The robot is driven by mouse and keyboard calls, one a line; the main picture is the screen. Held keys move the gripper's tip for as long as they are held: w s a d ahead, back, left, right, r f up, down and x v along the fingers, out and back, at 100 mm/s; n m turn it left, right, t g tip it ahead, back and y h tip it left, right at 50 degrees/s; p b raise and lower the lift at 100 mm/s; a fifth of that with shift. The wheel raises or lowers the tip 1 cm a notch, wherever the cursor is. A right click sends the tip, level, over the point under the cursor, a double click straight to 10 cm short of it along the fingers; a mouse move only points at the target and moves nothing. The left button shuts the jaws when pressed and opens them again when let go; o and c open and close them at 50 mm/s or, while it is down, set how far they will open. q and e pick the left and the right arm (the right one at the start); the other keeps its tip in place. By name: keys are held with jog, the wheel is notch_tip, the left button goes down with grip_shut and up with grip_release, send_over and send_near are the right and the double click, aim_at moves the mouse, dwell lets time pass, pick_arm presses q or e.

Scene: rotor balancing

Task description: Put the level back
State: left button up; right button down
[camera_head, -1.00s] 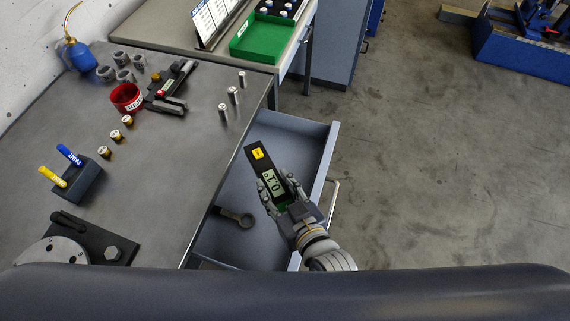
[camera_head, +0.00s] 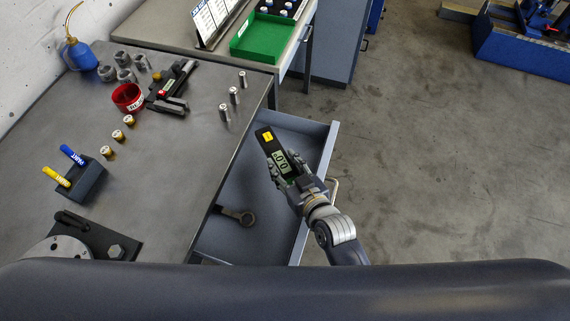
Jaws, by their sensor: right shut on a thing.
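The level (camera_head: 268,142) is a black digital block with a yellow label and a pale display. My right gripper (camera_head: 286,171) is shut on its lower end and holds it tilted above the open drawer. The drawer (camera_head: 240,185) is grey-blue and pulled out from the workbench. Whether the level touches the drawer cannot be told. My left gripper does not show.
A dark wrench-like tool (camera_head: 238,215) lies in the drawer. The workbench (camera_head: 165,190) carries a red cup (camera_head: 128,98), a marker holder (camera_head: 82,182) and several metal weights. A green tray (camera_head: 266,37) sits on the far bench. Open floor lies right.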

jog(key=shift+f, duration=0.55)
jog(key=c, duration=1)
grip_release()
jog(key=shift+o, duration=0.2)
jog(key=shift+r, duration=0.15)
jog(key=v, duration=1.2)
jog(key=shift+r+b, duration=0.4)
jog(key=shift+r, duration=0.05)
